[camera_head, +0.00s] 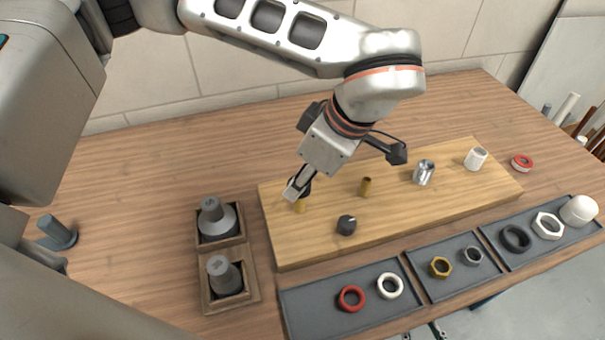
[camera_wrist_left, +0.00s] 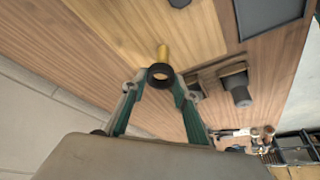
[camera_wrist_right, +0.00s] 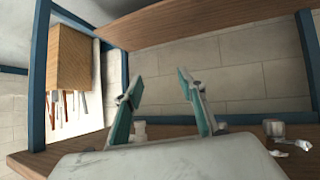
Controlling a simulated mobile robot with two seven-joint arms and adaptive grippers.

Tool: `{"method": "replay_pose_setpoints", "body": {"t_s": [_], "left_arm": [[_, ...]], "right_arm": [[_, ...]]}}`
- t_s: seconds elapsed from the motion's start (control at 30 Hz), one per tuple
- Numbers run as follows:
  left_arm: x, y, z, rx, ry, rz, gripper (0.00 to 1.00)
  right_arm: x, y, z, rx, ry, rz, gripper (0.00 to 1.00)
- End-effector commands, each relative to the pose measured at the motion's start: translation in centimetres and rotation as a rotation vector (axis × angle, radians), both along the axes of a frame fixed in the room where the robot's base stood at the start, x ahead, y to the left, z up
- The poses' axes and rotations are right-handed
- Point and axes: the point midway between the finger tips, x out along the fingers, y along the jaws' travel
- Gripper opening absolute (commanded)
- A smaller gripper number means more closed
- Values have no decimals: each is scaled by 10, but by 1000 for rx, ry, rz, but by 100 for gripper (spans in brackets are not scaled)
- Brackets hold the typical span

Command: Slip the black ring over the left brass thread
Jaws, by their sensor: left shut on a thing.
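A black ring (camera_wrist_left: 160,75) sits between the fingertips of my left gripper (camera_wrist_left: 160,78), which is shut on it. The left brass thread (camera_wrist_left: 162,52) shows just beyond the ring in the left wrist view. In the head view, my left gripper (camera_head: 297,190) is at the top of this thread (camera_head: 300,206), with the ring (camera_head: 305,186) partly hidden by the fingers. I cannot tell whether the ring is around the thread or just above it. My right gripper (camera_wrist_right: 162,78) is open and empty in the right wrist view.
The wooden board (camera_head: 400,210) also bears a second brass thread (camera_head: 365,187), a dark fitting (camera_head: 346,225), a metal fitting (camera_head: 423,172) and a white one (camera_head: 475,158). Grey trays (camera_head: 325,325) with rings and nuts lie in front. Two grey fittings stand in wooden holders (camera_head: 240,300) at left.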

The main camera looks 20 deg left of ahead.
Motion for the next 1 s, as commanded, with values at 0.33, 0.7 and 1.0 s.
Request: {"method": "replay_pose_setpoints", "body": {"t_s": [0.33, 0.7, 1.0], "left_arm": [[0, 0, -17, 0, 1, -1, 18], [0, 0, -31, 0, 1, -1, 18], [0, 0, -32, 0, 0, 0, 18]], "right_arm": [[1, 0, -6, -4, -2, 2, 40], [1, -3, -12, -15, -1, 3, 40], [3, -4, -10, -16, -6, 2, 40]]}}
